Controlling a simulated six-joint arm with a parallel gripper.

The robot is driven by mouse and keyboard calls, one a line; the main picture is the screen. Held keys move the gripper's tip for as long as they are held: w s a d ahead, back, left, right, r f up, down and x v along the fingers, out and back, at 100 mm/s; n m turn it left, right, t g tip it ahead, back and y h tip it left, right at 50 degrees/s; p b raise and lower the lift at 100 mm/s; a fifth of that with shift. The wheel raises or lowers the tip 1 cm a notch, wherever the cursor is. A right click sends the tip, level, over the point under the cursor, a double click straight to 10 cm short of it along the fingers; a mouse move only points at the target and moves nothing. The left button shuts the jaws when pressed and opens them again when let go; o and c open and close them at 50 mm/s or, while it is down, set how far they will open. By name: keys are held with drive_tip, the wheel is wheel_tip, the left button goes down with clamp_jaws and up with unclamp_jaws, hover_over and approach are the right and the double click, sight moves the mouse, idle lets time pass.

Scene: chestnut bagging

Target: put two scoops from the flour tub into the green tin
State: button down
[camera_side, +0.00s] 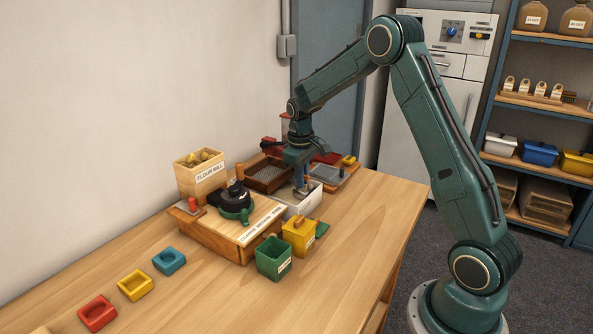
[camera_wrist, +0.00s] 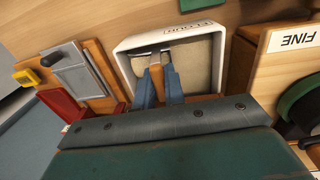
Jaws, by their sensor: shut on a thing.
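The white flour tub (camera_side: 297,211) stands on the table behind the yellow tin, and it fills the top middle of the wrist view (camera_wrist: 217,68) with pale flour inside. My gripper (camera_side: 302,189) points down over the tub. In the wrist view its blue fingers (camera_wrist: 160,80) are shut on a scoop with a wooden handle (camera_wrist: 157,76). Part of the scoop's metal (camera_wrist: 150,50) shows beyond the fingertips, at the flour. How much flour it holds is hidden. The green tin (camera_side: 273,262) stands at the table's front, apart from the gripper; its inside is dark.
A yellow tin (camera_side: 299,240) with a brown handle on top stands between the tub and the green tin. The flour mill (camera_side: 236,203) stands to the left. A wooden tray (camera_side: 268,178) and a board with a grey plate (camera_side: 330,174) lie behind. The right table end is clear.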

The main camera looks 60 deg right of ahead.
drive_tip(key=shift+a+r, duration=0.2)
drive_tip(key=shift+r, duration=2.75)
drive_tip(key=shift+r, duration=0.1)
drive_tip(key=shift+r, duration=0.4)
wheel_tip(320, 180, up, 4)
drive_tip(key=a, duration=1.1)
drive_tip(key=s+a+n+y, duration=0.1)
drive_tip(key=s+a, duration=0.3)
drive_tip(key=a, duration=0.3)
drive_tip(key=s+a+n+y, duration=0.1)
drive_tip(key=s+a, duration=0.3)
drive_tip(key=a, duration=0.4)
wheel_tip(320, 180, down, 5)
drive_tip(key=shift+a+r, duration=0.15)
